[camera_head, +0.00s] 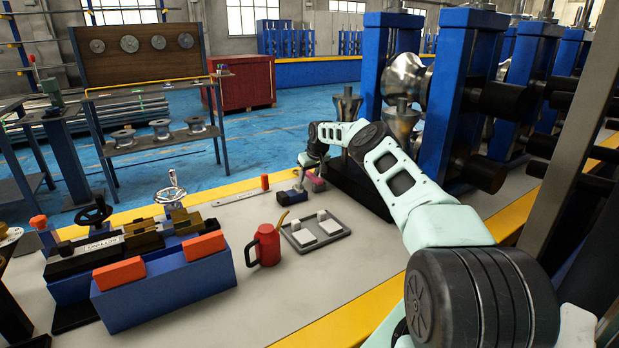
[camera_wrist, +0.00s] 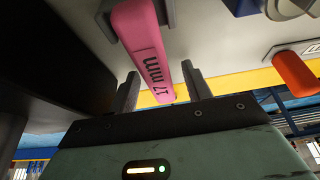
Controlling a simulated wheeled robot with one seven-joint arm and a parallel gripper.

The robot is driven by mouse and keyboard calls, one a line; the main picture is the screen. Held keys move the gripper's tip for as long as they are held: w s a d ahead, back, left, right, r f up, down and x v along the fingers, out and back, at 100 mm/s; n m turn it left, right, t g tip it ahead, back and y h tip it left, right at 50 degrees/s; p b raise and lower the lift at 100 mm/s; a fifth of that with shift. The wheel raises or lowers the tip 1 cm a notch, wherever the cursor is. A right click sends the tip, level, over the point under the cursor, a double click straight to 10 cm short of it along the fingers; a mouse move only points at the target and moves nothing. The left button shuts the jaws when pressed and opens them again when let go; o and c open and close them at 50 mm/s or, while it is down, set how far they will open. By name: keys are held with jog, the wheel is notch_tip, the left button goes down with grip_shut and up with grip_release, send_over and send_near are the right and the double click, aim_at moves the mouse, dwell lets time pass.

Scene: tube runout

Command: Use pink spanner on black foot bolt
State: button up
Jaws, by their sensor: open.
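The pink spanner (camera_wrist: 147,45) fills the upper middle of the wrist view, its handle marked "17 mm". It also shows small in the head view (camera_head: 317,182), low beside the black base (camera_head: 362,189) of the blue stand. My gripper (camera_wrist: 162,88) is open, with one finger on each side of the handle's end. I see a gap on both sides and no clear contact. In the head view my gripper (camera_head: 308,164) is small and low over the bench, close to the spanner. The black foot bolt cannot be made out.
A grey tray (camera_head: 315,232) with white blocks and a red oil can (camera_head: 265,245) stand nearer. A blue and black vise (camera_head: 135,255) fills the left bench. Blue stands with rollers (camera_head: 455,95) crowd the right.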

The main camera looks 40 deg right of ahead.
jog(key=shift+f, duration=0.25)
dwell(0.4)
grip_shut()
